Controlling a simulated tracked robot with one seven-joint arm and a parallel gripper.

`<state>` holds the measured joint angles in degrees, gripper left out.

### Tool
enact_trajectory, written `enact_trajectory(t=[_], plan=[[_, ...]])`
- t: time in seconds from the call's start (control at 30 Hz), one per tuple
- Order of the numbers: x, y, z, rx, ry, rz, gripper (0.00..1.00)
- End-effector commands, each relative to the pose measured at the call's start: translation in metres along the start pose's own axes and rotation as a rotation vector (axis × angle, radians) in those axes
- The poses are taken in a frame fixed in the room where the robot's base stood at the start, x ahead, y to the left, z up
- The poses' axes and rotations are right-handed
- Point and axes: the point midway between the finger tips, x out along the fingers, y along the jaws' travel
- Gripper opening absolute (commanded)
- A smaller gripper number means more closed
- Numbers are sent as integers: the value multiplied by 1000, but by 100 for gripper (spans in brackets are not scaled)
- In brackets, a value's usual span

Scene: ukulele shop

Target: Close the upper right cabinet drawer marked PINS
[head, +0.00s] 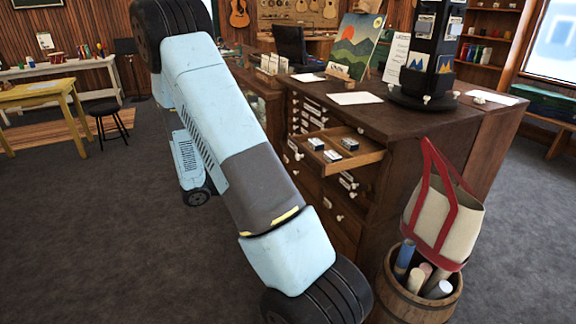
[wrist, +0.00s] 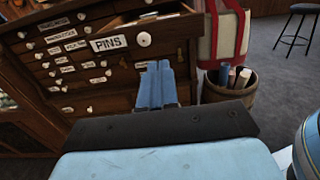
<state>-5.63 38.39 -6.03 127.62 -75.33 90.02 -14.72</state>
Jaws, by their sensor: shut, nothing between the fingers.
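The PINS drawer (head: 362,158) stands pulled out of the upper right part of the dark wooden cabinet (head: 330,100), with small white-topped boxes inside. In the wrist view its front (wrist: 172,33) bears a white PINS label (wrist: 109,43) and a round white knob (wrist: 144,39). My gripper (wrist: 155,65) shows in the wrist view as two blue fingers held together, with nothing between them. Its tips appear just below the drawer front and right of the knob; I cannot tell whether they touch. The head view does not show my gripper; my arm covers part of the cabinet.
A wooden barrel (head: 412,300) with rolled papers stands at the cabinet's right front, with a cream and red tote bag (head: 442,215) above it. A black display stand (head: 427,55) and a painting (head: 355,45) are on the cabinet top.

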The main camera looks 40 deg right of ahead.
Motion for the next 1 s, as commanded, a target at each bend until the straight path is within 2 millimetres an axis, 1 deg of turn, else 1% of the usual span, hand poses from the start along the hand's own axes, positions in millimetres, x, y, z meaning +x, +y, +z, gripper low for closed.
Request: enact_trajectory(t=[0.17, 0.5, 0.7, 0.9, 1.0], plan=[[24, -1, 0, 1, 0, -5, 0], [84, -2, 0, 1, 1, -7, 0], [115, -2, 0, 1, 1, -7, 0], [132, -1, 0, 2, 2, -5, 0], [135, -1, 0, 2, 2, -3, 0]])
